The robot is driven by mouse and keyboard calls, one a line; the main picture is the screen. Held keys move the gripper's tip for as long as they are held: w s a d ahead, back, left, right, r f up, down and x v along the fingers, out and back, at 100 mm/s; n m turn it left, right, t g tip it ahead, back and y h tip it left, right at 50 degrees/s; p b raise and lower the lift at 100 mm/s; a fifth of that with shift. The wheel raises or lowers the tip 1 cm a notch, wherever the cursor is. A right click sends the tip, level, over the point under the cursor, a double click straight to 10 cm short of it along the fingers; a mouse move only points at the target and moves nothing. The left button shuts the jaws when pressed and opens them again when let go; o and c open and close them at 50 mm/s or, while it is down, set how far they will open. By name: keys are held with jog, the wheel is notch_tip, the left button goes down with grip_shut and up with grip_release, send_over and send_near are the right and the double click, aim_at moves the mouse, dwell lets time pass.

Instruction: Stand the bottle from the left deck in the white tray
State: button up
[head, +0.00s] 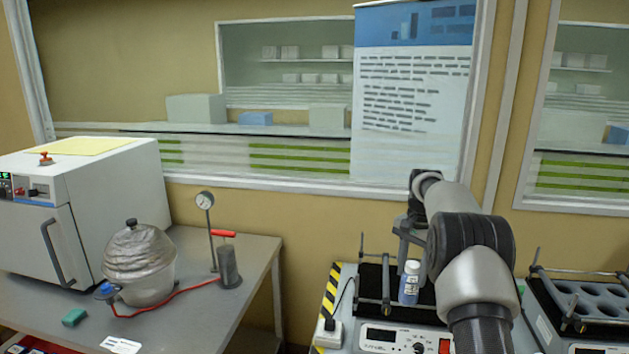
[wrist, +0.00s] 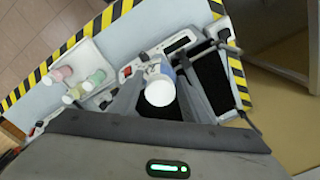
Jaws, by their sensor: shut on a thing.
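The bottle (head: 409,283) is small, with a white cap and a blue-and-white label. It stands upright at the left deck (head: 370,282), a black bed in a grey instrument. I cannot tell whether its base touches the deck. My gripper (wrist: 160,85) is shut on the bottle, whose white cap (wrist: 160,93) faces the wrist camera between the two fingers. The black deck (wrist: 212,80) also shows in the wrist view. I cannot make out the tray in the head view.
Metal posts and a rail (head: 386,284) stand at the deck, close to the bottle. A second instrument with a row of round holes (head: 597,297) is at the right. A side table (head: 190,320) at the left holds a white oven (head: 85,205) and a covered glass vessel (head: 140,262).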

jog(key=s+a+f+n, duration=0.3)
jog(key=s+a+n, duration=0.2)
jog(key=s, duration=0.7)
jog(key=s+a+f+n, duration=0.2)
jog(key=s+a+n, duration=0.3)
jog(key=s, duration=0.7)
jog(key=shift+a+f, duration=0.4)
jog(key=shift+a, duration=0.8)
